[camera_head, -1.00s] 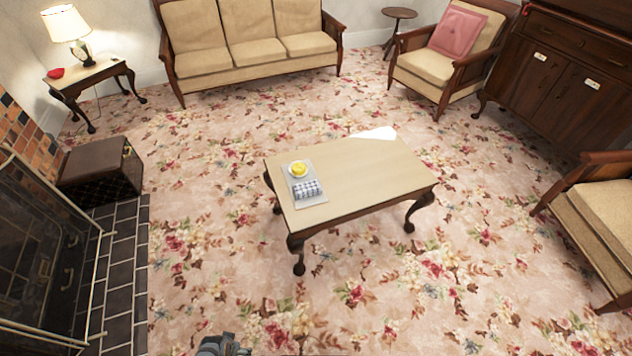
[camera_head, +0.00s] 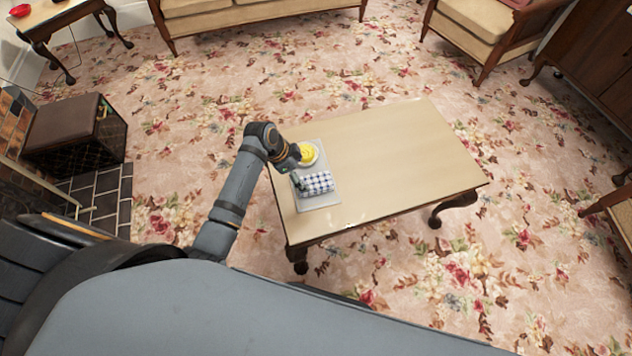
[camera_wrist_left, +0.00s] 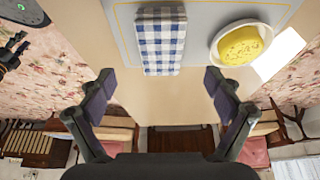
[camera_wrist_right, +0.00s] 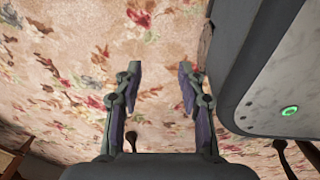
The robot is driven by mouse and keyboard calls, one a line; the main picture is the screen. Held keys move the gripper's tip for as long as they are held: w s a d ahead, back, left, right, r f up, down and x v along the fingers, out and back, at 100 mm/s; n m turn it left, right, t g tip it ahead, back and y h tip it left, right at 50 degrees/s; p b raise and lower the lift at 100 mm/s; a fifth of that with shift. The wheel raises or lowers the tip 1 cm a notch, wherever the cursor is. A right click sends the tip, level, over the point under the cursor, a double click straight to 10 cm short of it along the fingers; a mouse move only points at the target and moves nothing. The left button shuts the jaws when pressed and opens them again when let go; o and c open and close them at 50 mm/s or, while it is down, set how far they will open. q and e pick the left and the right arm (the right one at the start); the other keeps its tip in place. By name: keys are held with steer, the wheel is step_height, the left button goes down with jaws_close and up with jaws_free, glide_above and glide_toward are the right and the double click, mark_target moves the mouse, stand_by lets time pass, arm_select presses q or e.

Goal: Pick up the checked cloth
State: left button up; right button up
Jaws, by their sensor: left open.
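The blue-and-white checked cloth (camera_head: 317,183) lies folded on a grey mat (camera_head: 318,202) at the left end of the low table. It also shows in the left wrist view (camera_wrist_left: 161,40), beyond and between the open fingers. My left gripper (camera_head: 297,181) is by the cloth's left edge in the head view, partly hidden by its own arm. In the left wrist view the left gripper (camera_wrist_left: 160,92) is open and empty, with a gap between its fingertips and the cloth. My right gripper (camera_wrist_right: 160,65) is open and empty over the floral carpet; the head view does not show it.
A white bowl with yellow contents (camera_head: 309,154) stands on the mat close behind the cloth. The rest of the wooden table (camera_head: 400,150) is clear. A dark box seat (camera_head: 68,130) stands at left; a sofa (camera_head: 235,18) is at the back.

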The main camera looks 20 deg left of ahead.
mark_target(314, 182)
arm_select(q)
steer(key=x, duration=0.2)
steer(key=shift+w+f, duration=0.2)
steer(key=shift+f, duration=0.05)
steer(key=b+x, duration=0.1)
steer(key=x, duration=0.4)
steer(key=shift+w+d+b, duration=0.15)
steer(key=shift+d+b, duration=0.1)
steer(key=shift+b, duration=0.15)
steer(key=shift+r, duration=0.15)
arm_select(e)
steer(key=w, duration=0.4)
steer(key=shift+w+a+f, duration=0.15)
steer(key=shift+w+a, duration=0.1)
arm_select(q)
steer(key=shift+c, duration=0.5)
steer(key=c, duration=1.1)
steer(key=shift+c, duration=0.2)
